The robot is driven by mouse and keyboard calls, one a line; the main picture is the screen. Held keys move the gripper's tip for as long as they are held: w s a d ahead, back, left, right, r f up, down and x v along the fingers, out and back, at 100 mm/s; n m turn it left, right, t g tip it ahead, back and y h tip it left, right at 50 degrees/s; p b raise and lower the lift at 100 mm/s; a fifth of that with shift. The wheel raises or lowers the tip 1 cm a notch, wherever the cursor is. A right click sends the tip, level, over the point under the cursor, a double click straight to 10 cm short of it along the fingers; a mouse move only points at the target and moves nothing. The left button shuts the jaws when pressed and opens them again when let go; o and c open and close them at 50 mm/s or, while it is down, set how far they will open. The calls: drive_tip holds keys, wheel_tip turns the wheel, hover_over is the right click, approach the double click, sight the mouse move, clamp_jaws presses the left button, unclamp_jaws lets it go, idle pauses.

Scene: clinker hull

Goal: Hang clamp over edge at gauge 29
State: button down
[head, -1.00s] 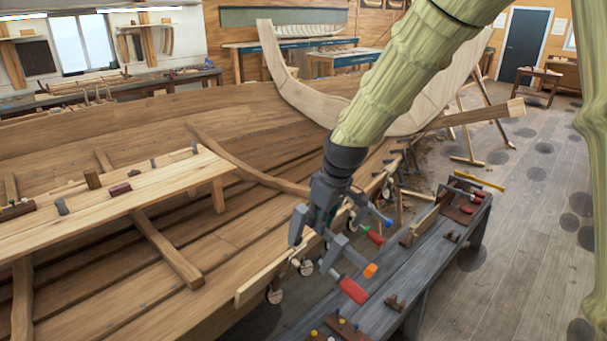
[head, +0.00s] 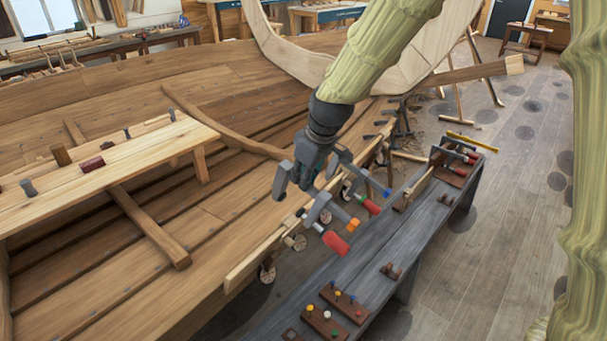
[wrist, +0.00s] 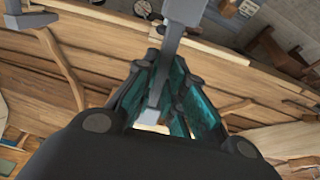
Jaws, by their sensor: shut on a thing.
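My gripper (head: 304,182) is shut on a grey clamp (head: 319,207) with a red handle (head: 335,242) and an orange end. In the wrist view the clamp's grey bar (wrist: 168,55) runs up from between the teal fingers (wrist: 180,98). The clamp is at the hull's plank edge (head: 252,265); I cannot tell whether it touches it. Several round gauges (head: 298,242) sit along that edge, and another gauge (wrist: 248,8) shows in the wrist view. Their numbers are too small to read, so gauge 29 cannot be picked out. Another clamp with a blue end (head: 387,193) is just beyond mine.
A grey bench (head: 385,247) runs along the hull's right side, with peg boards (head: 345,300) and more red-handled clamps (head: 464,158) on it. A plank staging (head: 120,165) with small blocks lies across the hull at left. Floor (head: 490,250) is open at right.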

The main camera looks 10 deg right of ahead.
drive_tip(key=shift+s+f+b, duration=0.1)
drive_tip(key=shift+f+b, duration=0.75)
drive_tip(key=shift+f, duration=0.3)
drive_tip(key=b, duration=0.7)
approach(291, 223)
drive_tip(key=shift+f, duration=0.6)
drive_tip(key=shift+w+a+f+b, duration=0.25)
drive_tip(key=shift+w+f, duration=0.15)
drive_tip(key=shift+f, duration=0.3)
drive_tip(key=shift+w+a+f+b, duration=0.1)
drive_tip(key=shift+w+a+f, duration=0.1)
drive_tip(key=shift+w+f, duration=0.35)
drive_tip(key=shift+w+a+f+b, duration=0.2)
drive_tip(key=shift+a+f, duration=0.05)
drive_tip(key=shift+f, duration=0.55)
drive_tip(key=shift+f, duration=0.2)
drive_tip(key=shift+s+d+f, duration=0.15)
drive_tip(key=shift+s, duration=0.1)
drive_tip(key=c, duration=1.4)
unclamp_jaws()
drive_tip(key=v, duration=1.2)
drive_tip(key=shift+s, duration=0.1)
